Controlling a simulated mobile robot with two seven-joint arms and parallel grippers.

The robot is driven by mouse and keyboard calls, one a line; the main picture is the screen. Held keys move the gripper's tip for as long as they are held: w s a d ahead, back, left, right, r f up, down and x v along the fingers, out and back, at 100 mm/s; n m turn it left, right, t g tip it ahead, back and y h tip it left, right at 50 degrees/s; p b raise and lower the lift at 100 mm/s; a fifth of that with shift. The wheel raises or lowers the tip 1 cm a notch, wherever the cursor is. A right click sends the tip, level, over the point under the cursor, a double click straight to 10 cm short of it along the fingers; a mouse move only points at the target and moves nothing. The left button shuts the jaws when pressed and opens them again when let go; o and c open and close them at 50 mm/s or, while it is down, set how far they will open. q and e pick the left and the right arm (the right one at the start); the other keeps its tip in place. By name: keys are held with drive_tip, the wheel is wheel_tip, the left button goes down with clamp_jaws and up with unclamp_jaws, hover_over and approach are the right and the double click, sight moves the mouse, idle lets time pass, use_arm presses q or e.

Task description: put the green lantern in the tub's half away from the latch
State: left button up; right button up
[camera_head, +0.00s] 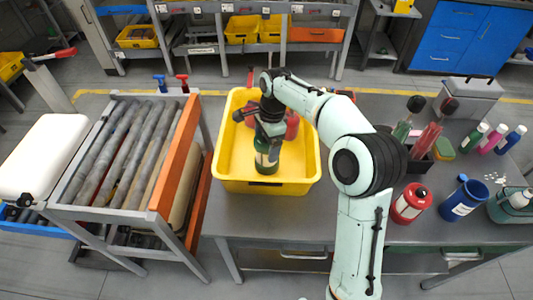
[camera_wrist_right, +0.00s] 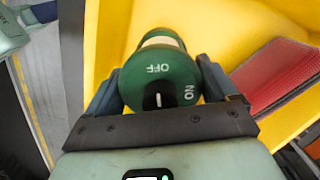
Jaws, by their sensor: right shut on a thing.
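The green lantern (camera_head: 266,161) is upright inside the yellow tub (camera_head: 255,186), towards its front middle. It has a pale band, and its round cap with OFF and ON marks shows in the right wrist view (camera_wrist_right: 160,72). My right gripper (camera_head: 269,135) is shut on the lantern's top, with one finger on each side. I cannot tell whether the lantern's base touches the tub floor. A thin red upright piece (camera_head: 251,76) stands at the tub's back rim; I cannot tell if it is the latch. My left gripper is out of view.
A red thing (camera_head: 291,125) is in the tub's back right part, partly hidden by my arm; its ribbed side shows in the wrist view (camera_wrist_right: 284,76). A roller conveyor (camera_head: 125,150) stands left.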

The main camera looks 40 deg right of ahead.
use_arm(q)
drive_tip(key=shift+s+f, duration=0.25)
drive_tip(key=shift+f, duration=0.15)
use_arm(e)
drive_tip(key=shift+f, duration=2.05)
drive_tip(key=shift+f+b, duration=0.15)
drive_tip(key=shift+b, duration=0.15)
drive_tip(key=o, duration=1.4)
drive_tip(key=shift+f, duration=0.1)
drive_tip(key=shift+o, duration=0.3)
drive_tip(key=r, duration=0.4)
drive_tip(key=d+r+p, duration=0.1)
drive_tip(key=r, duration=0.3)
drive_tip(key=r+p, duration=0.1)
drive_tip(key=r, duration=0.3)
drive_tip(key=shift+s+d+r, duration=0.15)
drive_tip(key=shift+d+r, duration=0.05)
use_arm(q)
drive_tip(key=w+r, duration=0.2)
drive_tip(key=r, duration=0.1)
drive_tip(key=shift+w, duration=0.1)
use_arm(e)
drive_tip(key=shift+f, duration=0.1)
